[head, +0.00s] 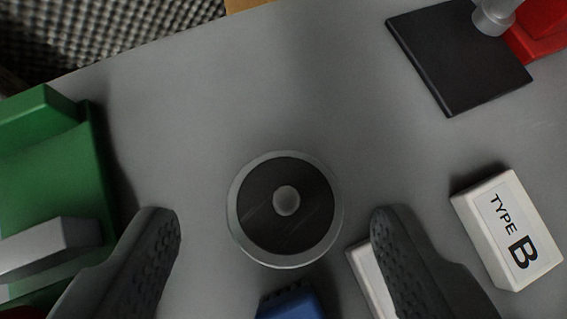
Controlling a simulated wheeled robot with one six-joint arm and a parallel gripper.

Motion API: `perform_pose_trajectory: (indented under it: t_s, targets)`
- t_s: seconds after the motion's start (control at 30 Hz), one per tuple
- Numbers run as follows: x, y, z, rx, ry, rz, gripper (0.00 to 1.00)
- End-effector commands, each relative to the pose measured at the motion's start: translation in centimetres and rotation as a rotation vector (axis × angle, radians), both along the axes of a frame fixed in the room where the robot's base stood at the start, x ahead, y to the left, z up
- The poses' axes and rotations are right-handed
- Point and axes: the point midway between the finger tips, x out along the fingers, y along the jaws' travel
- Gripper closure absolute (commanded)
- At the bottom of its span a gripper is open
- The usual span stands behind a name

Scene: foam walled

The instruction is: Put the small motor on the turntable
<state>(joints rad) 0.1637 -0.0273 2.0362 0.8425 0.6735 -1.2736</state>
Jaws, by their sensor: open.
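The turntable (262,235), a round disc with a dark top, a pale grey rim and a small light knob at its centre, lies flat on the grey table. My gripper (276,222) is open, one finger on each side of the turntable in the picture, with nothing between the fingertips that I can see held. I cannot pick out the small motor for certain. A blue ridged piece (290,304) is cut off by the bottom edge, just below the turntable. I cannot tell what it is.
A green holder (55,165) with a grey block (45,250) stands at left. A white "TYPE B" box (508,230) lies at right, another white piece (368,275) partly behind my right finger. A black plate (455,65), metal cylinder (492,17) and red object (540,30) are upper right. The upper middle is clear.

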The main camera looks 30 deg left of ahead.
Motion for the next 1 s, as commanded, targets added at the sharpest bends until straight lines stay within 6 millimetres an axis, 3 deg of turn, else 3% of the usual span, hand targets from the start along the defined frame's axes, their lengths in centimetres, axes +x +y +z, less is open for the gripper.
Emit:
perform_pose_trajectory:
  t_s: [0.23,0.53,0.8,0.83,1.0]
  targets:
    - [0.7,0.4,-0.8,0.0,0.0,0.0,0.37]
    - [3.2,1.5,-3.5,0.001,0.001,0.0,0.37]
    - [3.5,1.7,-3.9,0.0,-0.001,-0.001,0.37]
    - [3.5,1.7,-3.9,0.0,-0.001,-0.001,0.39]
    - [3.5,1.7,-3.9,0.0,-0.001,-0.001,0.72]
